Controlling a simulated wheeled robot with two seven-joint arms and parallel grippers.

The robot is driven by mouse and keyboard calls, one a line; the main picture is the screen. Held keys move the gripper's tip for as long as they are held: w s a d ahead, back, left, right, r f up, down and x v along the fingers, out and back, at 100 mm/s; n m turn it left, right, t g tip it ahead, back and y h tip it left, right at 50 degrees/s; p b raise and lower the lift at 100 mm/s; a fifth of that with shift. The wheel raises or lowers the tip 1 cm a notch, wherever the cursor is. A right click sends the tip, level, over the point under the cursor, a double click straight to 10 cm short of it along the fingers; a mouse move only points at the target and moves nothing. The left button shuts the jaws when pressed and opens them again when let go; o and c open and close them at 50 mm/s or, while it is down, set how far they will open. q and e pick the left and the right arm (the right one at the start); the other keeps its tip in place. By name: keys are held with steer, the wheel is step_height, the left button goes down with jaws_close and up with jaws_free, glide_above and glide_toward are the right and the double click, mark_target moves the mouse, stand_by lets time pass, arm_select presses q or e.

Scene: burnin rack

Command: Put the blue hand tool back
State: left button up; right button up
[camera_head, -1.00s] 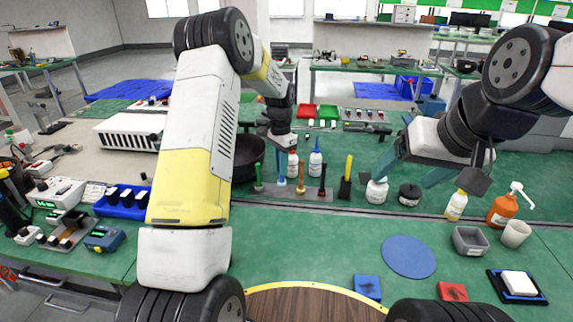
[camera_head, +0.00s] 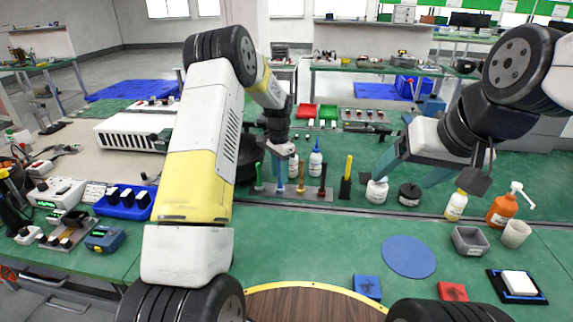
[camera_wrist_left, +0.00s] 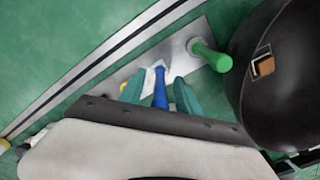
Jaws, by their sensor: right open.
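The blue hand tool (camera_wrist_left: 160,90) shows in the left wrist view between the two teal fingers of my left gripper (camera_wrist_left: 160,92), with a narrow gap on each side. Its far end is over the grey rack plate (camera_wrist_left: 205,40); I cannot tell how deep it sits. In the head view, my left gripper (camera_head: 281,163) points down at the rack's left part, and the tool (camera_head: 281,184) shows under it, partly hidden by the fingers. My right gripper (camera_head: 408,172) is open and empty, above the table near a white bottle.
A black bowl (camera_wrist_left: 285,80) is close beside my left gripper. Bottles (camera_head: 315,164) stand behind.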

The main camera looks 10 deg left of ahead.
arm_select(q)
step_height(320, 180, up, 12)
steer(key=shift+r, duration=0.2)
steer(key=s+r+n+t+h, duration=0.1)
steer(key=s+r+n+t, duration=0.25)
steer(key=s+r, duration=1.15)
steer(key=s+n+t+h, duration=0.1)
steer(key=s+n, duration=0.4)
steer(key=s, duration=1.5)
steer(key=shift+s+f+t, duration=0.3)
steer(key=shift+s+t, duration=0.1)
steer(key=shift+t, duration=0.45)
steer(key=shift+a, duration=0.1)
